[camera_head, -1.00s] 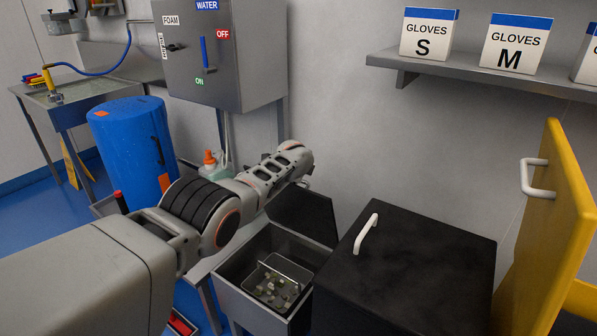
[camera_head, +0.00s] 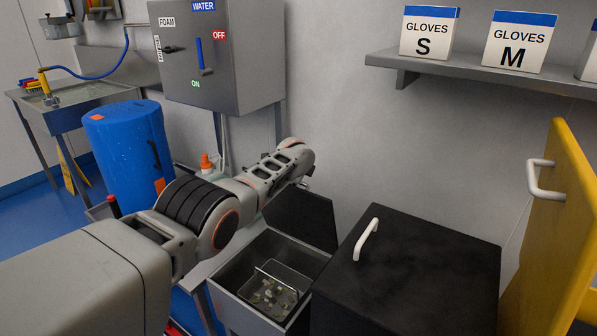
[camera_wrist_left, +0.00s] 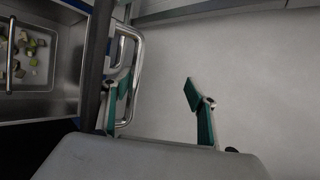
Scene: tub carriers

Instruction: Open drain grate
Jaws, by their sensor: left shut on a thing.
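The drain grate, a dark hinged cover (camera_head: 302,218), stands raised and tilted at the back of the steel drain box (camera_head: 247,311). Inside the box is a wire-handled basket (camera_head: 292,275) holding several food scraps. The cover appears nearly edge-on there (camera_wrist_left: 97,62). In the head view my fingertips are mostly hidden behind the wrist. My right gripper is out of view.
A black box with a white handle (camera_head: 430,262) stands close right of the drain. A yellow door (camera_head: 555,230) is at far right. A glove shelf (camera_head: 480,80), a grey control cabinet (camera_head: 225,60) and a blue barrel (camera_head: 120,150) are behind. The wall beyond the drain is clear.

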